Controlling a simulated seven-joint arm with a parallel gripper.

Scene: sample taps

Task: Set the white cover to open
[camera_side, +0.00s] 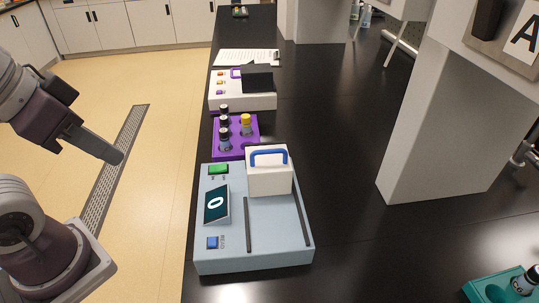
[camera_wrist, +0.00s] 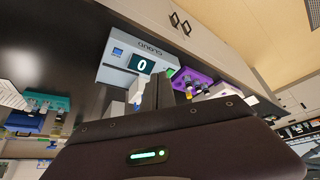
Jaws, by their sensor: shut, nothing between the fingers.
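The white cover (camera_side: 268,180) is a box with a blue handle (camera_side: 269,158) on top. It sits on the far right part of a pale blue-grey device (camera_side: 225,258), at the far end of two dark rails. The device also shows in the wrist view (camera_wrist: 113,73), where my gripper partly hides the cover. My gripper (camera_side: 117,156) is shut and empty, over the floor left of the bench and apart from the device. Its dark fingers show in the wrist view (camera_wrist: 186,88).
The device has a screen (camera_side: 217,204) reading 0, a green button (camera_side: 218,169) and a blue button (camera_side: 212,242). A purple rack (camera_side: 232,151) with vials stands just behind it. A white box (camera_side: 243,102) stands farther back. A teal rack (camera_side: 490,290) is at front right. The bench right of the device is clear.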

